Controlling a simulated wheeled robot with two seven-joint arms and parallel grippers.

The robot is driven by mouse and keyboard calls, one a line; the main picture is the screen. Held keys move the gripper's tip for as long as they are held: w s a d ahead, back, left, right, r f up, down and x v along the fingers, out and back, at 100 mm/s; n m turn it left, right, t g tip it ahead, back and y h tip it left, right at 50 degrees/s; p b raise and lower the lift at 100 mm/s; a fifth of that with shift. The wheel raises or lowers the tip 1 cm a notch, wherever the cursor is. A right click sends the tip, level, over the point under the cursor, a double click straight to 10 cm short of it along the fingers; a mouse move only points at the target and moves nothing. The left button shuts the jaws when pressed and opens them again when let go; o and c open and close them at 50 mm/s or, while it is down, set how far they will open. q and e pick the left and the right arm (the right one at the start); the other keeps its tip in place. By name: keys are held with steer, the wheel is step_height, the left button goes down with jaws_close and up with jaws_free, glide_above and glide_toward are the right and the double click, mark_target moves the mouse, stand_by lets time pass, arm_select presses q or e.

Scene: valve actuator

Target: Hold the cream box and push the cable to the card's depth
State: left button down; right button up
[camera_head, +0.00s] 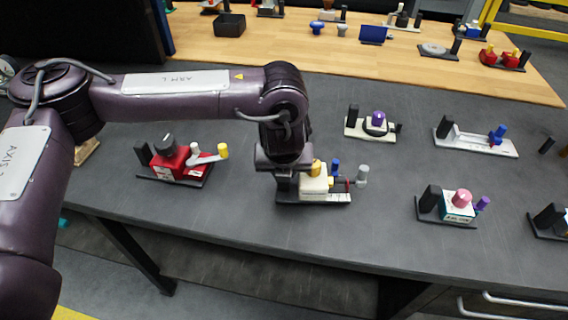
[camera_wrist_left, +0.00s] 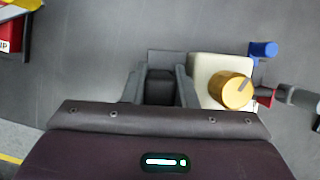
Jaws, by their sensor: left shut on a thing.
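The cream box (camera_head: 314,185) sits on a dark base plate (camera_head: 300,201) near the table's front, with a yellow-orange knob (camera_head: 316,168) on top and a blue knob (camera_head: 336,168) beside it. A red piece and a grey round end (camera_head: 361,175) stick out at its right, possibly the cable; the wrist view shows this grey end (camera_wrist_left: 298,95) too. A white marked strip (camera_head: 337,197) lies along the base's front, perhaps the card. My left gripper (camera_wrist_left: 160,85) is shut on a black upright block (camera_wrist_left: 160,90) at the box's left. The right gripper is out of view.
A red device (camera_head: 180,163) with a yellow-tipped lever stands to the left. A purple-knobbed device (camera_head: 376,122), a white-and-blue one (camera_head: 476,139) and a teal-and-pink one (camera_head: 457,206) stand to the right. Bare grey table lies between them.

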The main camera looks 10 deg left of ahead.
arm_select(q)
steer(key=shift+f, duration=0.3)
steer(key=shift+f, duration=0.45)
stand_by(1.0)
